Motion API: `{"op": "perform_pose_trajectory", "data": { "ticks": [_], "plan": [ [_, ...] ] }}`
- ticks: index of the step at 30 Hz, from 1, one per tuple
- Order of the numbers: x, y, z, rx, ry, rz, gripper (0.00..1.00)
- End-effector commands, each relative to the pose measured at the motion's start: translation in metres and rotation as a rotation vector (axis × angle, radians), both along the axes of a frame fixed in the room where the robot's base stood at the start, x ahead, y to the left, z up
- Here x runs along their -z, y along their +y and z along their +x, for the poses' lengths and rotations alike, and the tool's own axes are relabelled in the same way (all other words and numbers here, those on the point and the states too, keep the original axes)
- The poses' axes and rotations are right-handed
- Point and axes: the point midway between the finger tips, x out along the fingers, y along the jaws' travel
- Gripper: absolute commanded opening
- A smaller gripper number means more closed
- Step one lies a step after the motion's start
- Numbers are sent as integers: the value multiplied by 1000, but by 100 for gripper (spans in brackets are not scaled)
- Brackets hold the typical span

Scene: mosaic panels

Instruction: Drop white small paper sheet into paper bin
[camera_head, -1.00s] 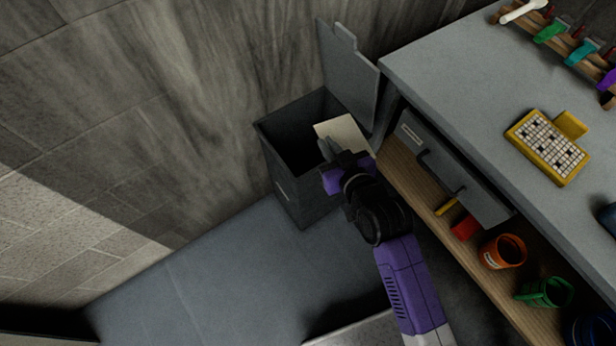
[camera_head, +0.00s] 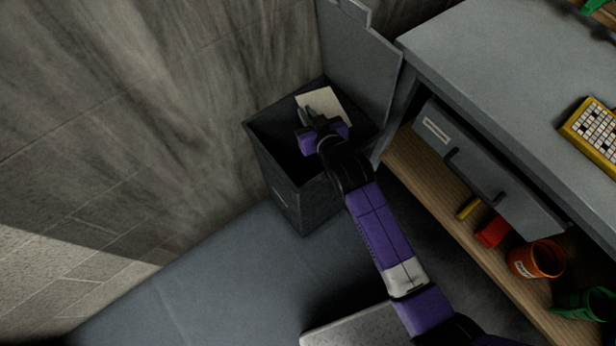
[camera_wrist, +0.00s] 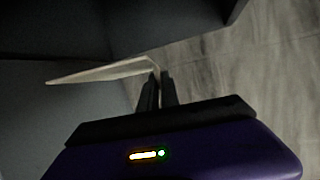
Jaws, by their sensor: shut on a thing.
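The white small paper sheet (camera_head: 326,103) is held by its edge in my gripper (camera_head: 312,117). In the wrist view the sheet (camera_wrist: 105,71) sticks out to the left from between the fingers of my gripper (camera_wrist: 160,82). The paper bin (camera_head: 286,197) is dark grey and stands against the wall with its lid (camera_head: 358,55) open and upright. In the head view my gripper and the sheet are over the bin's opening, near its back side. The sheet's exact height relative to the rim is hard to tell.
A grey workbench (camera_head: 490,45) with a drawer (camera_head: 485,170) stands right of the bin. Its wooden lower shelf (camera_head: 440,200) holds an orange cup (camera_head: 536,260), a green cup (camera_head: 584,304) and a red block (camera_head: 491,232). The floor (camera_head: 230,270) left of my arm is clear.

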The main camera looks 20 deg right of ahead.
Motion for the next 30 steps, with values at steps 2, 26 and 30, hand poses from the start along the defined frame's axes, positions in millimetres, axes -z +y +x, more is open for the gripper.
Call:
{"op": "perform_pose_trajectory", "data": {
  "ticks": [2,26,30],
  "plan": [
    [12,0,0,0,0,0,0],
    [52,0,0,0,0,0,22],
    [52,0,0,0,0,0,32]
  ]
}}
